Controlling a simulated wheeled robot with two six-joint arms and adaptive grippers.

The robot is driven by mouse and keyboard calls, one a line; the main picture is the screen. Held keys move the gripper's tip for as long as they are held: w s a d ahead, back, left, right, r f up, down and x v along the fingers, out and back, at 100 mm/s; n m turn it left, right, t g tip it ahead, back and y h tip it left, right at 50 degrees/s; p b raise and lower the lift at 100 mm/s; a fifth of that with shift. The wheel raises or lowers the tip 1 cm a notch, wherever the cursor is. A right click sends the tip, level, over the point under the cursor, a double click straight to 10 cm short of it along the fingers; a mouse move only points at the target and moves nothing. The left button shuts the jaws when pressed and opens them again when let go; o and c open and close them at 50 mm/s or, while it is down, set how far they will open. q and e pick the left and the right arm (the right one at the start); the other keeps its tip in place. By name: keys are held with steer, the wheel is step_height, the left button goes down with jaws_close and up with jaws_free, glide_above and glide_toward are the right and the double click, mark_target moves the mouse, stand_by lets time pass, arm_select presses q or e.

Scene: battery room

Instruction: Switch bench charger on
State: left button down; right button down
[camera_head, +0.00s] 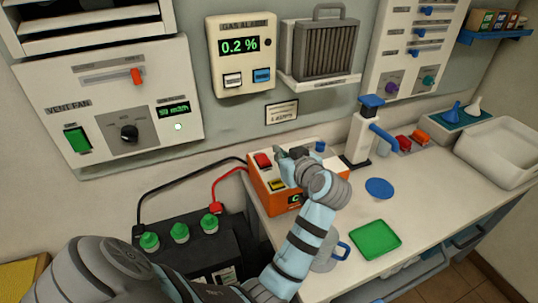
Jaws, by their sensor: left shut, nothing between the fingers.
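The bench charger is an orange box (260,191) at the left end of the white bench. My left gripper (279,151) is shut and empty over the charger's top, just right of the red switch. I cannot tell whether it touches the charger. My left wrist and forearm hide the charger's right side and most of its display. My right gripper is not in view.
A black battery (190,250) with green caps stands left of the bench, joined to the charger by black and red cables. A green tray (375,240), a blue disc (380,188) and a white dispenser (360,135) stand right of my arm. A mug (328,258) is partly hidden.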

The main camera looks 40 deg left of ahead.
arm_select(q)
glide_above(267, 163)
step_height(267, 163, down, 4)
steer(key=shift+w+r+p, duration=0.1)
steer(key=shift+p, duration=0.25)
steer(key=f, duration=0.3)
steer(key=shift+d, duration=0.3)
steer(key=shift+d+f, duration=0.2)
steer(key=shift+f, duration=0.3)
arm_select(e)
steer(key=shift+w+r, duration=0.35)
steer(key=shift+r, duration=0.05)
arm_select(q)
steer(key=shift+s+a, duration=0.15)
steer(key=shift+s, duration=0.05)
